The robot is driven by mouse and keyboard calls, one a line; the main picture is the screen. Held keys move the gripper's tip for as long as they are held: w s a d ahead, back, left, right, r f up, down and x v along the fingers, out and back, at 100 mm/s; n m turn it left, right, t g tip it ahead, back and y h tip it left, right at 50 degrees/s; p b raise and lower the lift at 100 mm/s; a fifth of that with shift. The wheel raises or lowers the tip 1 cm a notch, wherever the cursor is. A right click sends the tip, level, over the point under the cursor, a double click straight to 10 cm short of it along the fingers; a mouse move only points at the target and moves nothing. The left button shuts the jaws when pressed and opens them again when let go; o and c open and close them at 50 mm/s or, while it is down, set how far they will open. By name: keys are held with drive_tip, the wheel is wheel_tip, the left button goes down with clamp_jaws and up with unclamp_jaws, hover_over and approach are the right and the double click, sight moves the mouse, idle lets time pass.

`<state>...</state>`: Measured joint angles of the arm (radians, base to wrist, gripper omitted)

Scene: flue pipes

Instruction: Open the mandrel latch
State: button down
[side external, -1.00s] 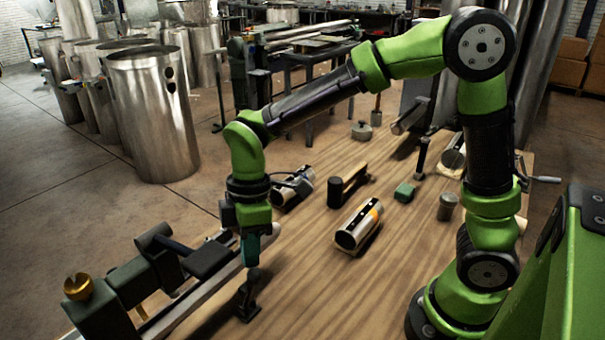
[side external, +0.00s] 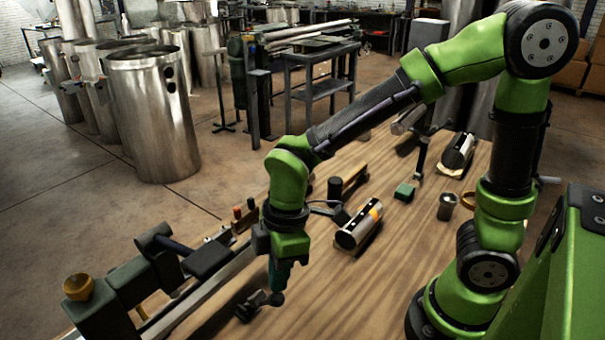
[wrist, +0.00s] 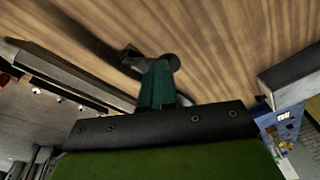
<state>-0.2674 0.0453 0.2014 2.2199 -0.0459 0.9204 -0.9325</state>
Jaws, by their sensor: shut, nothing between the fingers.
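The mandrel latch (side external: 254,304) is a small dark lever with a round knob, mounted on the wooden bench beside the end of the mandrel (side external: 205,292), a long pale metal bar. The lever leans low to the right, with its knob just under my fingertips. My gripper (side external: 278,284) points down with its teal fingers shut and empty, touching or very near the knob. In the wrist view, the shut fingers (wrist: 157,84) reach toward the latch (wrist: 133,56), and partly cover it.
A dark clamp fixture with a brass knob (side external: 78,287) stands at the left. Bare bench lies to the right of the latch.

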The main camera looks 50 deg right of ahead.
drive_tip(key=shift+s+f, duration=0.3)
drive_tip(key=shift+s, duration=0.1)
drive_tip(key=d+r, duration=0.3)
drive_tip(key=r, duration=0.9)
drive_tip(key=shift+d, duration=0.3)
drive_tip(key=shift+w, duration=0.15)
drive_tip(key=s+d+r+m+t, duration=0.1)
drive_tip(key=s+d+m+t, duration=0.2)
drive_tip(key=d+m+t, duration=0.4)
drive_tip(key=d+m, duration=0.3)
drive_tip(key=m, duration=0.5)
drive_tip(key=shift+m, duration=0.4)
